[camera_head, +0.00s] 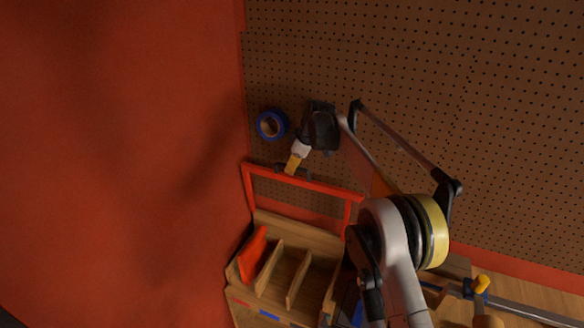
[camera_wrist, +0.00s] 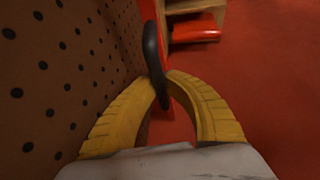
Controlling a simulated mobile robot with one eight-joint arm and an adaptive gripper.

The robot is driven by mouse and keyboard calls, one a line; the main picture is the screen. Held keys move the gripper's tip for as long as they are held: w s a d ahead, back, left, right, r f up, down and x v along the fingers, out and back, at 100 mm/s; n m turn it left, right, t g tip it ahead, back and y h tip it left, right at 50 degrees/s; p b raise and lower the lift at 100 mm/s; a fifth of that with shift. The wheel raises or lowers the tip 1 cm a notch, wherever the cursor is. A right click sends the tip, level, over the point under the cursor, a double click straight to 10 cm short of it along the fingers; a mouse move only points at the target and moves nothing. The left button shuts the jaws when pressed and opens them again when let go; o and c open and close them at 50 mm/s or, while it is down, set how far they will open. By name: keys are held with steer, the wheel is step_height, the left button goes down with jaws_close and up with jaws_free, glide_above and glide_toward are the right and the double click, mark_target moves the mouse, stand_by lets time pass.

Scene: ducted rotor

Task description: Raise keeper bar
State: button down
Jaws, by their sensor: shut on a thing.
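A red frame-like bar (camera_head: 333,186), which I take to be the keeper bar, stands up in front of the pegboard above a wooden rack. A dark grip sits on its top edge; it shows as a black oblong piece (camera_wrist: 152,50) in the wrist view, with red behind it. My gripper (camera_head: 290,168) reaches down to the bar's top edge from above. In the wrist view its yellow fingers (camera_wrist: 162,88) are closed around the black grip. The fingers partly hide the grip's lower part.
The slotted wooden rack (camera_head: 290,272) stands below, with a red piece (camera_head: 253,252) in its left slot. A blue tape roll (camera_head: 272,125) hangs on the pegboard (camera_head: 460,130), close to my gripper. A red wall (camera_head: 120,140) bounds the left. A clamp (camera_head: 482,285) lies lower right.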

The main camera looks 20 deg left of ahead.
steer(key=c, duration=1.4)
jaws_free()
steer(key=v, duration=1.2)
steer(key=shift+d, duration=0.1)
steer(key=shift+f, duration=0.1)
